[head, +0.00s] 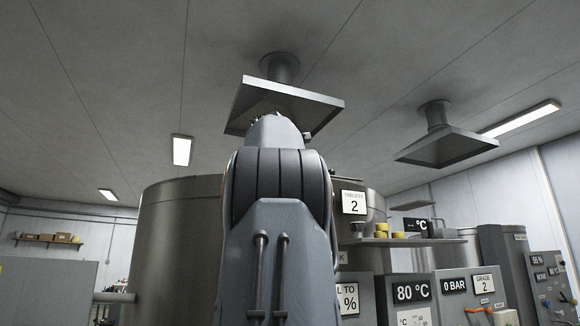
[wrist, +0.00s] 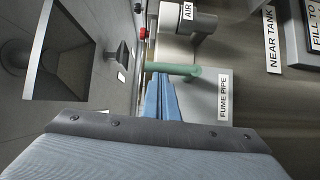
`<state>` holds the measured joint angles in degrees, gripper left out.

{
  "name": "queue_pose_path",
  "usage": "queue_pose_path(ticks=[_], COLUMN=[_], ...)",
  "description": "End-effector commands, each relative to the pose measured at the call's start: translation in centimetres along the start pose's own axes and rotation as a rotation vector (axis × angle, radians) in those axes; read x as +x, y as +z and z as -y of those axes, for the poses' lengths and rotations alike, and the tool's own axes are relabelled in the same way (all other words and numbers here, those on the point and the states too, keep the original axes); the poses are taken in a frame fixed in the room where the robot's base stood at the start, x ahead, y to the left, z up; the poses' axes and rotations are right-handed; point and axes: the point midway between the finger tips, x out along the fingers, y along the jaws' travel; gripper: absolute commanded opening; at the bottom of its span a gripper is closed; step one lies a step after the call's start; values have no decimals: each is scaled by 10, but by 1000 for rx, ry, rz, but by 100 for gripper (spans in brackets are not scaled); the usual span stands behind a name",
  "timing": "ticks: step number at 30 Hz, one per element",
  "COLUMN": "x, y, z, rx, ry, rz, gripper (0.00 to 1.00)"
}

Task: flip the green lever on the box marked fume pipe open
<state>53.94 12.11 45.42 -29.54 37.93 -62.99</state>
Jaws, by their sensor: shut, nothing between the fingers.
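In the wrist view, which shows the scene turned on its side, a pale green lever (wrist: 172,69) sticks out to the left from a round green knob end. It belongs to the grey box (wrist: 208,82) with a white label reading "FUME PIPE". My gripper (wrist: 160,80) shows as blue fingers pressed together and empty. The fingertips are just below the lever in the picture; I cannot tell if they touch it. In the head view my arm blocks the middle, and neither gripper, lever nor box shows.
A box labelled "AIR" (wrist: 187,14) with a cylindrical part sits above the lever in the wrist view. Large metal tanks (head: 172,245) stand behind my arm. Fume hoods (head: 445,146) hang overhead. Labelled control boxes (head: 412,310) and a shelf (head: 400,242) are at right.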

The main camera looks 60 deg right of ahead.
Motion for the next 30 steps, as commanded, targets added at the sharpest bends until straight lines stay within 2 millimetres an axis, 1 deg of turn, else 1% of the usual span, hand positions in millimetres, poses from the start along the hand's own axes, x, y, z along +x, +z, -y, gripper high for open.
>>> queue_pose_path(ticks=[4,8,11,12,18,21,25,30], x=[-3,-16,-32,-42,-86,-103,-119,-130], y=[-4,-14,-26,-27,-24,-23,-23,-23], z=[2,3,4,3,5,5,5,4], rx=[-1,-1,0,0,1,1,1,1], ry=[-1,1,1,4,3,3,1,1], rz=[-1,-4,-6,-5,-1,1,1,0], gripper=[0,0,0,0,0,0,0,0])
